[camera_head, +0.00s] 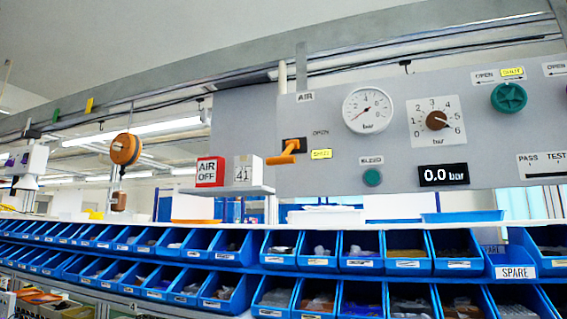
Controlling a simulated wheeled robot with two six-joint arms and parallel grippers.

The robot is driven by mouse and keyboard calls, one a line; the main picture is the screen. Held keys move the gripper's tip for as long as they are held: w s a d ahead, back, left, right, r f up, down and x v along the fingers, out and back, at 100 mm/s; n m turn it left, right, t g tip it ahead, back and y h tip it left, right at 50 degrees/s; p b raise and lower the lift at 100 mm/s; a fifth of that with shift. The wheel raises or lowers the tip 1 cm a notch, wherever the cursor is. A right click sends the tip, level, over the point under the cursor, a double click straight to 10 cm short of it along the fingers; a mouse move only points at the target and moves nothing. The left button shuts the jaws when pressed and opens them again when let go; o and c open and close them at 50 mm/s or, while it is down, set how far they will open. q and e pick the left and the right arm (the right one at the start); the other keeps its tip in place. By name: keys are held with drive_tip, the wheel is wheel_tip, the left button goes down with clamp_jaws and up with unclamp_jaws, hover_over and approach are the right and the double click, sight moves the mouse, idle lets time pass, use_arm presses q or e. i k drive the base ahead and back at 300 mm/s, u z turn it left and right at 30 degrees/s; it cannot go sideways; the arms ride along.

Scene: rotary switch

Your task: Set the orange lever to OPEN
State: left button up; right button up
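The orange lever (283,159) sits on a black mount at the left part of the grey panel (333,105), below the AIR label (305,97). Its handle sticks out from the mount toward the lower left. To its right are an OPEN label (320,133) in plain grey and, lower, a yellow SHUT label (321,154). The lever is nearer the height of the yellow label. Neither of my grippers shows in the head view, and nothing touches the lever.
A shelf (235,191) below and left of the lever carries a red-and-white AIR OFF block (210,171) and a white block marked 41 (247,169). Blue bins (309,262) line up below.

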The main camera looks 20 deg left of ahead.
sight(285, 158)
drive_tip(key=u, duration=2.5)
drive_tip(key=i, duration=0.75)
drive_tip(key=z, duration=2.65)
